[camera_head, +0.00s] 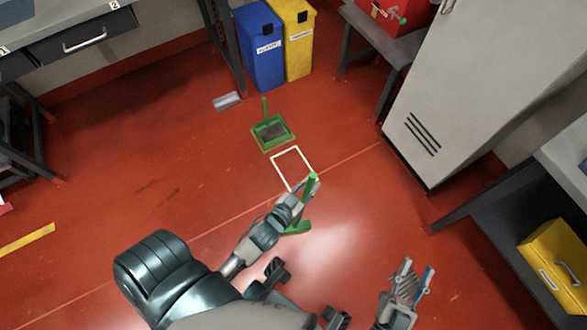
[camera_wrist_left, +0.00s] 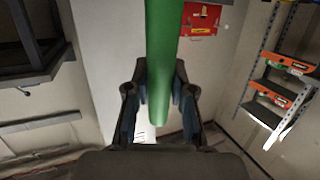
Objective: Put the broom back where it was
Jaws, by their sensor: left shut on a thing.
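The green broom (camera_head: 298,228) is in my left gripper (camera_head: 306,187), which is shut on its handle. In the left wrist view the green handle (camera_wrist_left: 160,60) runs between the two fingers of the left gripper (camera_wrist_left: 158,95). In the head view the broom's green head shows below the hand, near the floor; I cannot tell whether it touches. A white outlined rectangle (camera_head: 276,165) is marked on the red floor just beyond the hand. A green dustpan (camera_head: 272,133) with an upright handle sits beyond it in a green outline. My right gripper (camera_head: 414,285) is at the lower right, apart from the broom, and looks open and empty.
A blue bin (camera_head: 261,55) and a yellow bin (camera_head: 298,45) stand at the back. A small grey object (camera_head: 227,101) lies on the floor to their left. A grey cabinet (camera_head: 455,90) stands on the right, with a yellow case (camera_head: 555,262) nearby. The middle floor is clear.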

